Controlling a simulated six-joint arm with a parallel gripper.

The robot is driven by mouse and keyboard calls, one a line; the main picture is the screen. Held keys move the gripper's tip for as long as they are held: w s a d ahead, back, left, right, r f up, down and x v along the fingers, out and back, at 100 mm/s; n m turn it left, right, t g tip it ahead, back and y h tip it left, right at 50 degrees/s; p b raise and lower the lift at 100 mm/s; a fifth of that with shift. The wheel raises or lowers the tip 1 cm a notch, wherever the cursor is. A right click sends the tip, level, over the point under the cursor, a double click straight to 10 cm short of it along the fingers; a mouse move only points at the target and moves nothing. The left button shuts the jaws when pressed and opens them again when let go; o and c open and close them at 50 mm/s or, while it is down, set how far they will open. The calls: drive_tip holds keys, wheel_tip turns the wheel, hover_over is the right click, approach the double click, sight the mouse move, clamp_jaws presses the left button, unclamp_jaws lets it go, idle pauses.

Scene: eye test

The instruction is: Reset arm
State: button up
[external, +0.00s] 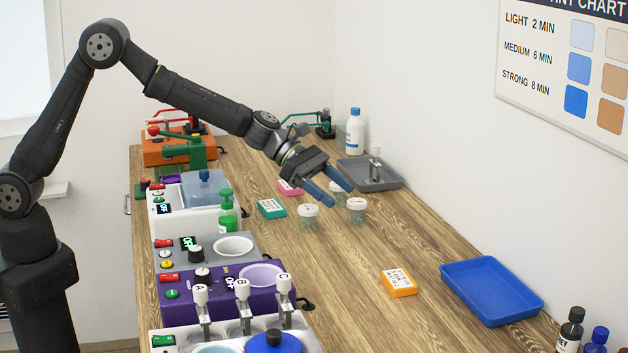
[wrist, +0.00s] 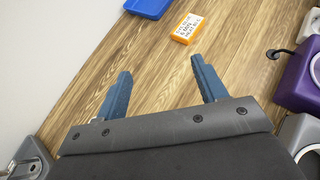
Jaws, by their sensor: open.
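My gripper (external: 336,187) has two blue fingers and is held above the middle of the wooden table. Its fingers are spread apart with nothing between them, as the wrist view also shows (wrist: 160,80). In the external view the arm is raised from its base at the left and reaches over the table, with the fingers pointing down and to the right. Two clear jars with white lids (external: 308,212) stand below and near the fingers, with another partly hidden behind them.
A grey tray (external: 385,183) stands behind. Purple (external: 230,303) and grey devices line the left edge. Dark bottles (external: 571,330) stand at the front right. Bare wood lies in the middle.

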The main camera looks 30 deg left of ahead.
drive_tip(key=s+a+m+g+y, duration=0.3)
drive_tip(key=s+a+m+g, duration=0.2)
drive_tip(key=a+m+g, duration=0.2)
drive_tip(key=shift+s+a+f+m+g, duration=0.25)
drive_tip(key=shift+a+f+m+g, duration=0.05)
drive_tip(key=shift+f+g, duration=0.1)
idle(0.3)
